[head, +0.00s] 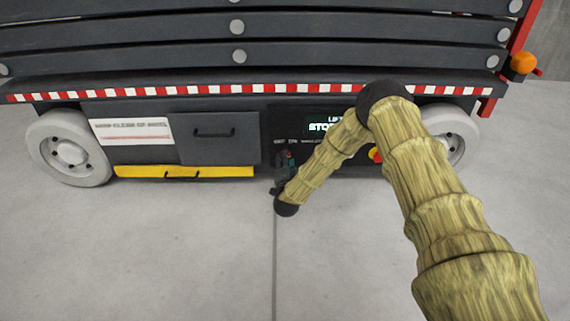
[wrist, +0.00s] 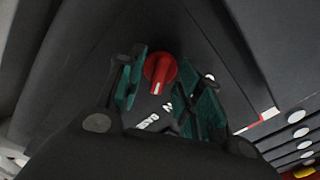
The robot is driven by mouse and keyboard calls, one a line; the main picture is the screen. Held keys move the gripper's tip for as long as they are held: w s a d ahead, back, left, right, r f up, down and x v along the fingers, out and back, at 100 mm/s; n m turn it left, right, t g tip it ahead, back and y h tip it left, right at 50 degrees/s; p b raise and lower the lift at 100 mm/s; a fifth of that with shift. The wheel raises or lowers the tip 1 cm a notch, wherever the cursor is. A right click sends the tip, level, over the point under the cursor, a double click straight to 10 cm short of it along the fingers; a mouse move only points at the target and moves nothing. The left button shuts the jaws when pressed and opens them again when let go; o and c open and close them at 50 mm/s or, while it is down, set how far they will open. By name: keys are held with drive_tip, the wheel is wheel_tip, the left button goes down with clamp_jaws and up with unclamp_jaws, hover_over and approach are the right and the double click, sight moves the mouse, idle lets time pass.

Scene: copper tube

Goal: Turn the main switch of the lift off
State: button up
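The main switch is a red rotary knob (wrist: 160,70) with a white pointer mark, on the dark panel in the wrist view. The mark points down toward the lower edge of that picture. My gripper (wrist: 167,88) is open, with its green-padded fingers on either side of the knob. I cannot tell whether either pad touches it. In the head view my gripper (head: 284,165) is at the lift's front panel, and only a bit of red shows there. White lettering below the knob is partly hidden by my gripper.
A grey drawer (head: 219,139), a warning label (head: 131,131) and a yellow tray (head: 184,172) are to the left. The floor in front is clear.

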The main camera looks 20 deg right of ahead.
clamp_jaws()
drive_tip(key=shift+r+p, duration=0.15)
drive_tip(key=shift+p, duration=0.3)
drive_tip(key=shift+n+p, duration=4.75)
drive_tip(key=shift+n, duration=1.25)
drive_tip(key=shift+f, duration=0.2)
